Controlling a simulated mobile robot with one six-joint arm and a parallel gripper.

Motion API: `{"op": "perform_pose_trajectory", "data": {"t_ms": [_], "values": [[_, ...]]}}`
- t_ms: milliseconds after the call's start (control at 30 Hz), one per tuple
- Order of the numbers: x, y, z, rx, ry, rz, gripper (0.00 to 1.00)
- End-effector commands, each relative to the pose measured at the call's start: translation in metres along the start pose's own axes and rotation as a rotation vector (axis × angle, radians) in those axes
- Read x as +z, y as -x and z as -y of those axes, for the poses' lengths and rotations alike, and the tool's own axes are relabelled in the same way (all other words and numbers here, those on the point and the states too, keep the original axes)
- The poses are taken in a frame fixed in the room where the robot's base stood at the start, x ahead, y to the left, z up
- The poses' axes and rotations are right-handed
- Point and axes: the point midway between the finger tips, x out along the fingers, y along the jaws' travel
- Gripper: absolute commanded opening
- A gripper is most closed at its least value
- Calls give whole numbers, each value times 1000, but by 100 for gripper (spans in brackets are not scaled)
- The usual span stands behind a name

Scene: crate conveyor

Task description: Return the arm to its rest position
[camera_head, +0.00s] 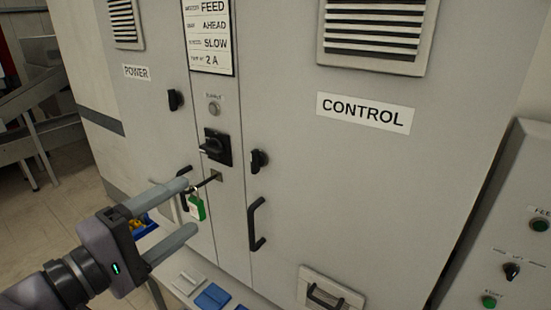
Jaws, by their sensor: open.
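My gripper (188,207) reaches in from the lower left in front of the grey cabinet (285,140). Its two long grey fingers are spread apart, one above the other, and point to the right. A green padlock (196,209) with a pale label hangs just past the fingertips, from a dark bar at a small hasp (216,176) on the cabinet. In the picture the padlock lies between the finger ends. I cannot tell whether a finger touches it.
A black rotary switch (216,147) sits above the hasp. Black door handles (257,224) stick out from the cabinet. Below is a ledge with blue and pale cards (212,297). A button panel (510,230) stands at right, a conveyor frame (35,100) at far left. Open floor shows at left.

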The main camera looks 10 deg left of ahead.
Motion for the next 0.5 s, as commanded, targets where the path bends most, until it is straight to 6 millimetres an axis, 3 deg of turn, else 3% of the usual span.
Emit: {"op": "perform_pose_trajectory", "data": {"t_ms": [267,333,367,433,467,500], "values": [[0,1,1,-1,0,2,73],[8,-9,2,-22,5,22,73],[16,-19,3,-44,9,44,73],[50,-55,10,-141,21,126,73],[71,-73,15,-202,22,173,73],[106,-97,25,-297,16,243,73]]}}
